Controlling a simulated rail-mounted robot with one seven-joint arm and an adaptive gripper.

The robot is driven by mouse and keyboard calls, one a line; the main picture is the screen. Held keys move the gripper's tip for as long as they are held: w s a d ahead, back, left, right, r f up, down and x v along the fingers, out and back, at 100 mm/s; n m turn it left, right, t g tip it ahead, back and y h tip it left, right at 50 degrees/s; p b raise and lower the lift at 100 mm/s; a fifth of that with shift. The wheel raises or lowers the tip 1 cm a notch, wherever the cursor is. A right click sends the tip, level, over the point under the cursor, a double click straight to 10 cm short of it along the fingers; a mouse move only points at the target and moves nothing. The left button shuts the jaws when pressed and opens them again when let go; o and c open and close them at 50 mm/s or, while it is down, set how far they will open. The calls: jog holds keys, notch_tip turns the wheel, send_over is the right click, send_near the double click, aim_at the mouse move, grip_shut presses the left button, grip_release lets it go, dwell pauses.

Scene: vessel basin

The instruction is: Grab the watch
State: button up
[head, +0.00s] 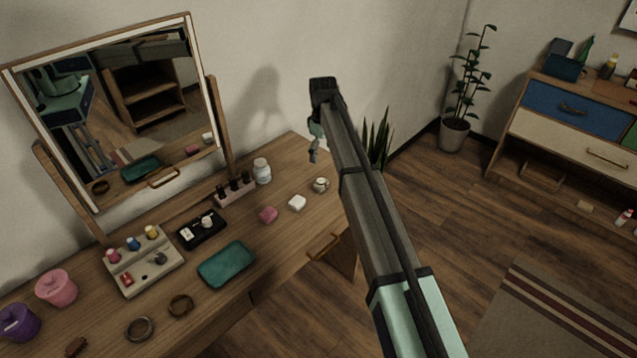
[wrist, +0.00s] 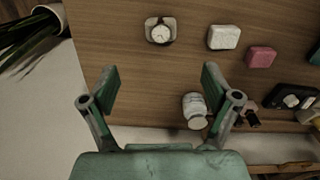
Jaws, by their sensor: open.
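The watch (head: 321,184) is a small pale piece with a round white face near the right end of the wooden dressing table (head: 300,158). In the wrist view the watch (wrist: 160,31) lies at the top centre, its face and curled band visible. My gripper (head: 314,150) is raised above the table's right end, near the wall. In the wrist view my gripper (wrist: 159,78) has its two fingers wide apart with nothing between the tips. The watch is beyond the fingertips, roughly in line with the gap between them, and apart from both.
A white jar (wrist: 195,109) shows by the right finger. A white soap-like block (wrist: 224,37) and a pink block (wrist: 261,56) lie right of the watch. A tilting mirror (head: 120,100) stands at the table's back. A potted plant (wrist: 30,40) is beyond the table edge.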

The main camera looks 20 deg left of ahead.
aim_at(321, 181)
notch_tip(321, 181, down, 8)
jog(key=shift+f+p, duration=0.2)
jog(key=shift+p, duration=0.75)
jog(key=shift+a+f+p, duration=0.2)
jog(key=shift+f+p, duration=0.95)
jog(key=shift+f, duration=1.5)
jog(key=c, duration=1.3)
